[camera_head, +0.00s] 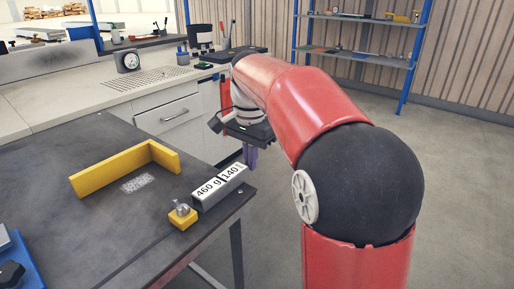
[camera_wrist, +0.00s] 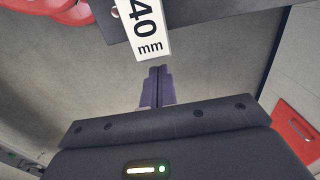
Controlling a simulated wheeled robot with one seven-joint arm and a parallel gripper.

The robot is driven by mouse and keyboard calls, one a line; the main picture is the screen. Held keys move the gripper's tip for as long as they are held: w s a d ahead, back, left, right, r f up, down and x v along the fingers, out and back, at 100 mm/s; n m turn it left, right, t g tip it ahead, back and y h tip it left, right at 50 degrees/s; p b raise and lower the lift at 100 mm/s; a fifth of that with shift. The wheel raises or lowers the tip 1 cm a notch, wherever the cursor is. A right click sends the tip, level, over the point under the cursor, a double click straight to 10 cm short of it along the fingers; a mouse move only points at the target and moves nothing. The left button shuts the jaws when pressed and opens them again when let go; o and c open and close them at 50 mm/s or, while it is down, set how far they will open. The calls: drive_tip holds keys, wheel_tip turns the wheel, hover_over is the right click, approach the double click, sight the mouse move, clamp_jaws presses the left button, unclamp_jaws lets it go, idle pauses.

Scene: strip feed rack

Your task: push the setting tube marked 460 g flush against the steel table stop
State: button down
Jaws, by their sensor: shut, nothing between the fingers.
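The setting tube (camera_head: 221,187) is a grey square bar with white labels reading "460 g" and "140". It lies near the right edge of the dark table. Its "40 mm" end (camera_wrist: 141,30) shows in the wrist view. A small yellow block with a round steel piece on top (camera_head: 182,216) stands by the tube's left end; whether they touch, I cannot tell. Which piece is the steel table stop is unclear. My gripper (camera_head: 250,162) has purple fingers, shut and empty, just beyond the tube's right end. In the wrist view the fingertips (camera_wrist: 160,72) are just apart from that end.
A yellow L-shaped bracket (camera_head: 125,164) stands on the dark table (camera_head: 85,225) behind the tube. A blue object (camera_head: 20,265) sits at the front left. A bench with a drawer (camera_head: 168,114) is beyond the table. Bare floor lies right of the table edge.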

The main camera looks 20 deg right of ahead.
sight(242, 165)
drive_tip(key=shift+s+a, duration=0.4)
drive_tip(key=shift+a, duration=0.15)
drive_tip(key=shift+s+a, duration=0.6)
drive_tip(key=shift+a, duration=0.2)
